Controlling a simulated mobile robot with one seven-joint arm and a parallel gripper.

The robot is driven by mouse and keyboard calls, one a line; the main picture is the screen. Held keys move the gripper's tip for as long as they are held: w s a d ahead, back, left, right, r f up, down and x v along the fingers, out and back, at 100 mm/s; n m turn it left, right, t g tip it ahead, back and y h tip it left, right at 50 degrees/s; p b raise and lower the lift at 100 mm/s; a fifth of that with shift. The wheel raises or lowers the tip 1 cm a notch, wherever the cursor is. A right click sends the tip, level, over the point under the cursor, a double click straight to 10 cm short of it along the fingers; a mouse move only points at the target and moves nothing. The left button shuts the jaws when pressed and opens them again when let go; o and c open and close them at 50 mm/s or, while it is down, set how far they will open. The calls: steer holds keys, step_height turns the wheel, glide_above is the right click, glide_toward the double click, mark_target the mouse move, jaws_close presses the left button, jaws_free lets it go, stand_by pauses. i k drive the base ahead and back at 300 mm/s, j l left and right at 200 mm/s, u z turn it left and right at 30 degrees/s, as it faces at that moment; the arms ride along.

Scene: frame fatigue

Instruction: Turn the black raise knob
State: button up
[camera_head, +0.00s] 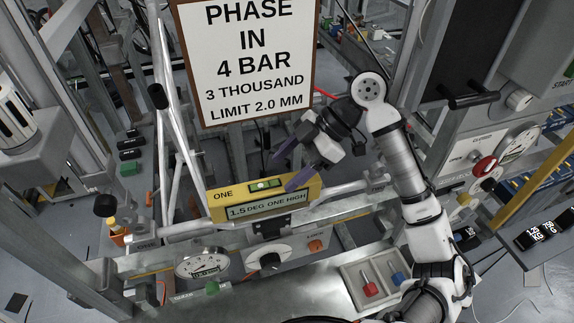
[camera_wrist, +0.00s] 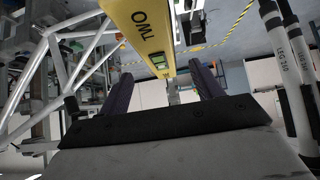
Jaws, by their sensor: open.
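A black knob (camera_head: 269,260) sits on a pale round dial on the low panel at the lower middle of the head view. Its label is too small to read, so I cannot confirm it as the raise knob. My gripper (camera_head: 290,166) is open and empty, above and slightly right of the knob, with its purple-grey fingers pointing left. In the wrist view the two fingers (camera_wrist: 160,72) are spread apart. No knob can be made out between them there.
An orange button (camera_head: 316,246) is right of the knob. A gauge (camera_head: 202,265) and tray (camera_head: 351,289) flank the panel. A sign (camera_head: 247,115) stands behind.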

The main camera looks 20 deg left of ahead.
mark_target(268, 262)
steer(key=k, duration=1)
steer(key=i+j+u, duration=0.15)
steer(key=i+j, duration=0.2)
